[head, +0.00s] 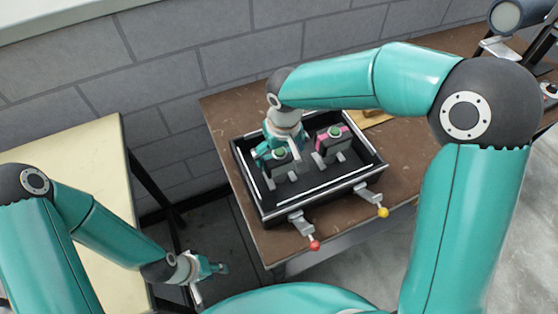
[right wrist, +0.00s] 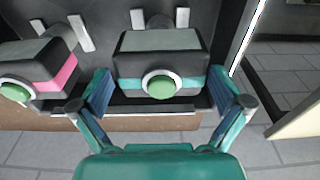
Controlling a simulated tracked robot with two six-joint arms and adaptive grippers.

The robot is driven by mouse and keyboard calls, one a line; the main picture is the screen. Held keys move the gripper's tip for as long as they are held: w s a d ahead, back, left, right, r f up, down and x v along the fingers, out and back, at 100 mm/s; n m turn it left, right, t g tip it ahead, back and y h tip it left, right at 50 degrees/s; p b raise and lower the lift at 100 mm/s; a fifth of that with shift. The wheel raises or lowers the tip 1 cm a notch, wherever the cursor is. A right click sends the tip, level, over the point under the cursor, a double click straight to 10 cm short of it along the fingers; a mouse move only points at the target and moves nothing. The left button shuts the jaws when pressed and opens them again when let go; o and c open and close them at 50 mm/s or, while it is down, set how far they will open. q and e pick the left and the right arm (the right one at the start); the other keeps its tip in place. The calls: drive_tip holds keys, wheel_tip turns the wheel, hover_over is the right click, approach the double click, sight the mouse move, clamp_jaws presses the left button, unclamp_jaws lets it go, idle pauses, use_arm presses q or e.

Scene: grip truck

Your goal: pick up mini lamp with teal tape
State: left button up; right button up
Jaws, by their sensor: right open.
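The mini lamp with teal tape (right wrist: 160,63) is a dark grey box with a green button in a white ring and a teal band. It stands in the black tray (head: 262,217), on the left side in the head view (head: 279,168). My right gripper (right wrist: 160,90) is open, with one finger on each side of this lamp's front; whether they touch it I cannot tell. In the head view my right gripper (head: 268,152) partly covers the lamp. My left gripper (head: 212,270) hangs low, away from the tray; its opening is unclear.
A similar lamp with pink tape (head: 334,142) stands right of the teal one in the tray. Levers with a red knob (head: 314,245) and a yellow knob (head: 383,212) stick out at the tray's front. A pale table (head: 75,180) is at the left.

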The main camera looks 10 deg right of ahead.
drive_tip(key=shift+w+a+f+p, duration=0.1)
drive_tip(key=shift+f+p, duration=0.25)
drive_tip(key=shift+f, duration=1.95)
drive_tip(key=c, duration=1.2)
